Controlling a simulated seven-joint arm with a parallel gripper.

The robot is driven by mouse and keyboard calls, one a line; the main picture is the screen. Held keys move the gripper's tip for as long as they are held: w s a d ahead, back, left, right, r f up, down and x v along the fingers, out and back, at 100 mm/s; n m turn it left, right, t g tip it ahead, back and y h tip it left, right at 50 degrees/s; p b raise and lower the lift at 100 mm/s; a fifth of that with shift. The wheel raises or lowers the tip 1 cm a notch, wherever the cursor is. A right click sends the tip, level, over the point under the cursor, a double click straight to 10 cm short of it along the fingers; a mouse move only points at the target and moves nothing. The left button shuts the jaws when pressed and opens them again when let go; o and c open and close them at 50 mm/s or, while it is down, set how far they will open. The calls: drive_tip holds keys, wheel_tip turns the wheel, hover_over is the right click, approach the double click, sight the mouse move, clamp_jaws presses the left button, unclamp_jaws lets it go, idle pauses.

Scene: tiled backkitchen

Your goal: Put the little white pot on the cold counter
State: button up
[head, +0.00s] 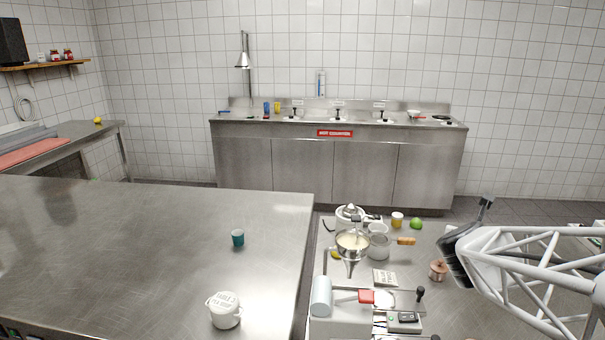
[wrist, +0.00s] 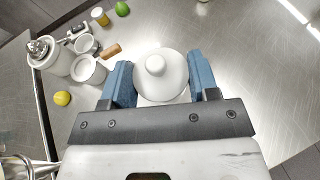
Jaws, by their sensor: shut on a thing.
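A small white round pot or lid with a knob on top (wrist: 168,84) sits between the two blue fingers of my gripper (wrist: 160,65) in the wrist view. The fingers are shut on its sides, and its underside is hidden. In the head view the dark end of my arm shows at the right above the steel worktop, but the held pot cannot be made out there. A white lettered vessel (head: 225,318) stands on the large steel counter (head: 130,240) at left. I cannot tell which surface is the cold counter.
A teal cup (head: 238,238) stands on the left counter, which is otherwise largely bare. A gap separates the two surfaces.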

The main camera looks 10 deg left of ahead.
wheel_tip(320, 180, up, 11)
drive_tip(key=w+a+n+g+y, duration=0.1)
drive_tip(key=w+a+n+y, duration=0.3)
drive_tip(key=a, duration=0.7)
drive_tip(key=w+a+n+g+y, duration=0.1)
drive_tip(key=w+a+n+y, duration=0.3)
drive_tip(key=a, duration=0.8)
drive_tip(key=w+a+n+y, duration=0.2)
drive_tip(key=a+n+y, duration=0.3)
drive_tip(key=a, duration=0.6)
drive_tip(key=s+a+n+g+y, duration=0.1)
drive_tip(key=s+a+n+g, duration=0.35)
drive_tip(key=a, duration=0.75)
drive_tip(key=s+a+n+g+y, duration=0.2)
drive_tip(key=s+a+n+g, duration=0.3)
drive_tip(key=a, duration=0.6)
drive_tip(key=s+a+n+g+y, duration=0.1)
drive_tip(key=s+a+n+g, duration=0.35)
drive_tip(key=a, duration=0.75)
wheel_tip(320, 180, down, 18)
drive_tip(key=w+g, duration=0.1)
drive_tip(key=shift+w+g+y, duration=0.15)
drive_tip(key=shift+g+y, duration=0.15)
drive_tip(key=shift+f, duration=3.1)
